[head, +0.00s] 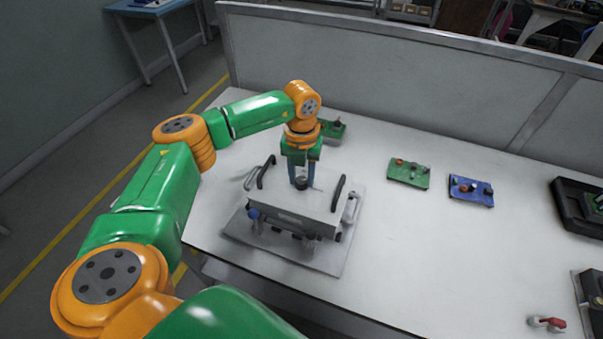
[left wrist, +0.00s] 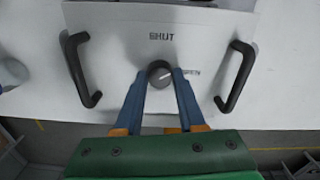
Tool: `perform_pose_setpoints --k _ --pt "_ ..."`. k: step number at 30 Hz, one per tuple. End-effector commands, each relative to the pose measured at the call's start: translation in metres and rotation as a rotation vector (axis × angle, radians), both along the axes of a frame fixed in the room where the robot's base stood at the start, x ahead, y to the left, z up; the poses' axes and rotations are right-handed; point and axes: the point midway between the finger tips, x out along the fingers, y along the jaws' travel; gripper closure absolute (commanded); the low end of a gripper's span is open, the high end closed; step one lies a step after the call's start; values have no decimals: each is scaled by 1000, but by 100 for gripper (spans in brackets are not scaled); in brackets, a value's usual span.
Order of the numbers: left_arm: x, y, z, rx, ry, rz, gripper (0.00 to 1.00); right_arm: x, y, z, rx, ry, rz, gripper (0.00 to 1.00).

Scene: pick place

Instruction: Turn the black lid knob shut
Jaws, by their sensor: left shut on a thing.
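The black lid knob (head: 301,184) sits on top of a grey box (head: 285,207) with two black handles. In the left wrist view, the knob (left wrist: 160,74) has a white pointer mark that points right, towards the partly hidden word "OPEN". The word "SHUT" is printed on the lid (left wrist: 120,50) beyond the knob. My left gripper (head: 301,178) comes down from above, and its blue fingers (left wrist: 160,78) are shut on the knob from both sides. My right gripper is not in view.
The box stands on a grey board (head: 345,250) on the white table (head: 430,250). A green board (head: 408,173) and a blue board (head: 471,190) lie to the right. Another green part (head: 332,131) is behind my arm. A red-handled part (head: 547,323) lies front right. A low partition (head: 400,80) bounds the back.

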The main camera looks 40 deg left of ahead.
Motion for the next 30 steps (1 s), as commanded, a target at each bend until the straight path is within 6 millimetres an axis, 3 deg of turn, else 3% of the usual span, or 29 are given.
perform_pose_setpoints --k 18,30 --pt "0 0 2 1 0 580 100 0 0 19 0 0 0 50" --pt "0 0 2 0 -1 878 100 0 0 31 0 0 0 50"
